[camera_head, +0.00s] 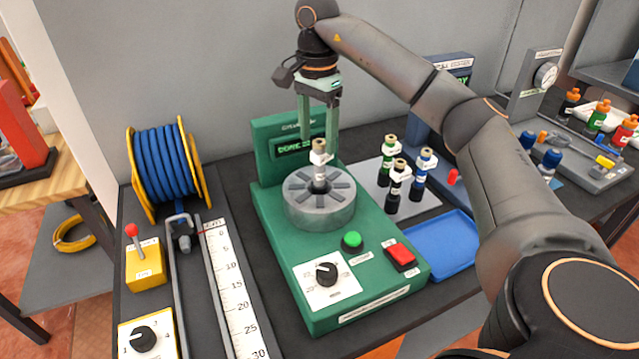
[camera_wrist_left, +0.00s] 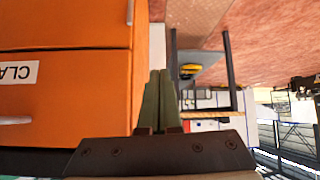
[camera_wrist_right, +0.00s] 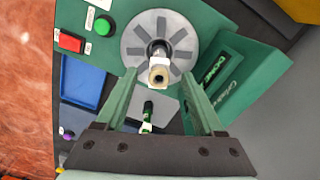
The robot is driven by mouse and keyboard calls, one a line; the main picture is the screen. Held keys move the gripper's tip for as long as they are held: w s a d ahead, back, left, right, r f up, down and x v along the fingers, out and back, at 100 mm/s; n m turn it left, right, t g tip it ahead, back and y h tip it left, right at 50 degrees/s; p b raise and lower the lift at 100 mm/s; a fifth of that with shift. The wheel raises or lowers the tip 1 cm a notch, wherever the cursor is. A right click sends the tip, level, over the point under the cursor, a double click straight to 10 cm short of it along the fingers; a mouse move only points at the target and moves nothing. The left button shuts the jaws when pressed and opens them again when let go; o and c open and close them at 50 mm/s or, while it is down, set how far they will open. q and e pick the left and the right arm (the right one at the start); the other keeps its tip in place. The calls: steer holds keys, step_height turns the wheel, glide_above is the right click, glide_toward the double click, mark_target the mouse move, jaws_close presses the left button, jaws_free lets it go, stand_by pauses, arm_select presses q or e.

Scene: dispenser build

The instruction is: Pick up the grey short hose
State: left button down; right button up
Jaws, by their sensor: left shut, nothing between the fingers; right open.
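A short dark grey hose (camera_head: 319,172) with a white collar and a tan end stands upright in the round grey chuck (camera_head: 332,215) of the green machine. My right gripper (camera_head: 318,143) points down over it, open, its two green fingers on either side of the hose's top. The right wrist view shows the hose's open end (camera_wrist_right: 159,75) between the fingers, with no clear contact. My left gripper (camera_wrist_left: 160,75) is shut and empty, beside orange drawers away from the machine; it is not in the head view.
The green machine (camera_head: 300,275) has a display that appears to read DONE, a knob and green and red buttons. Several short upright hoses (camera_head: 397,185) stand on a grey plate to its right. A blue tray (camera_head: 440,245) is empty. A blue hose reel (camera_head: 165,165) stands left.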

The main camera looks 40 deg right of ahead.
mark_target(319, 167)
steer(key=f, duration=0.8)
steer(key=shift+d+f+p, duration=0.1)
steer(key=shift+d+p, duration=0.1)
steer(key=shift+p, duration=0.1)
jaws_close()
stand_by(1.1)
